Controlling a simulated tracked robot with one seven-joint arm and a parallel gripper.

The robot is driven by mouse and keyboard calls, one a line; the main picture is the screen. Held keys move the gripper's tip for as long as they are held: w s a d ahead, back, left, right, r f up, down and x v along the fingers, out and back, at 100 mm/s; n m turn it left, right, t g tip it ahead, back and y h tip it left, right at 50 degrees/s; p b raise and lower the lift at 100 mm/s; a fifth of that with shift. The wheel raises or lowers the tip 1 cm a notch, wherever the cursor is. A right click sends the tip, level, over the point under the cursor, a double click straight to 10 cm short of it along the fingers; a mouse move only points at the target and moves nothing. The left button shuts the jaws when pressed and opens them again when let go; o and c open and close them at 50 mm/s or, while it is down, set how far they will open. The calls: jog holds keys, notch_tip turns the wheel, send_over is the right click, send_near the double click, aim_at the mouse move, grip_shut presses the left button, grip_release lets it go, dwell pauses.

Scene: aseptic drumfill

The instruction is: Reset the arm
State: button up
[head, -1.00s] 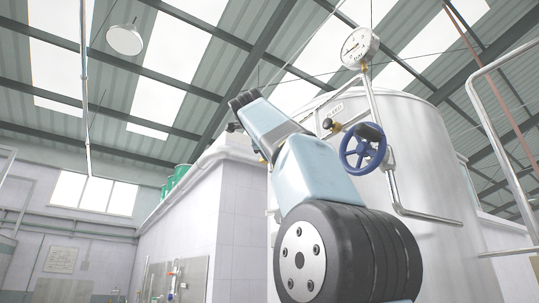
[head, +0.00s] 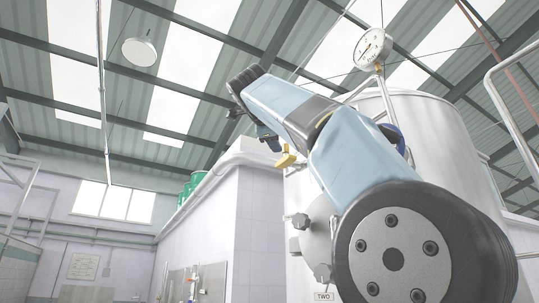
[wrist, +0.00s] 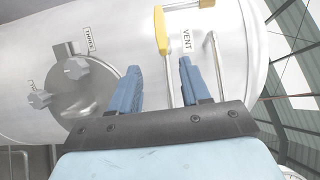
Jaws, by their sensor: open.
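My arm (head: 275,100) reaches up and to the left across the head view, in front of the steel tank (head: 440,135). My gripper (wrist: 158,75) shows in the wrist view with its two blue fingers spread apart and nothing between them. The tank fills most of the wrist view behind the fingers. A yellow valve handle (wrist: 161,30) and a VENT label (wrist: 187,41) lie beyond the fingertips. I cannot tell from the wrist view how close the fingers are to the tank.
A pressure gauge (head: 372,47) stands above the tank. The blue handwheel is mostly hidden behind my arm. A round hatch with knobs (wrist: 76,69) is left of the fingers. A tiled wall (head: 238,215) with green drums (head: 185,192) stands left of the tank.

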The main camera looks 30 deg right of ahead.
dwell(0.3)
jog(key=w+a+f+n+t+y, duration=0.3)
jog(key=a+f+n+t+y, duration=0.55)
jog(key=n, duration=0.65)
jog(key=a+f+n+g+y, duration=0.1)
jog(key=a+f+n+y, duration=0.15)
jog(key=f, duration=0.35)
jog(key=w+a+f+n+g+y, duration=0.1)
jog(key=f+n+y, duration=0.1)
jog(key=f+n, duration=0.3)
jog(key=a+f+n+g+y, duration=0.1)
jog(key=a+f+n+y, duration=0.1)
jog(key=f, duration=0.5)
jog(key=s+f+n+g, duration=0.1)
jog(key=s+f+g, duration=0.25)
jog(key=f, duration=0.85)
jog(key=s+f+n+g, duration=0.1)
jog(key=s+f+g, duration=0.25)
jog(key=f, duration=0.95)
jog(key=s+d+f+g+h, duration=0.1)
jog(key=s+d+f+g, duration=0.1)
jog(key=s+f, duration=0.3)
jog(key=s+d+f+g+h, duration=0.1)
jog(key=s+d+f+g, duration=0.2)
jog(key=f, duration=0.9)
jog(key=shift+s+d+g+h, duration=0.35)
jog(key=shift+s+g+h, duration=0.1)
jog(key=shift+s, duration=0.7)
jog(key=shift+s, duration=0.1)
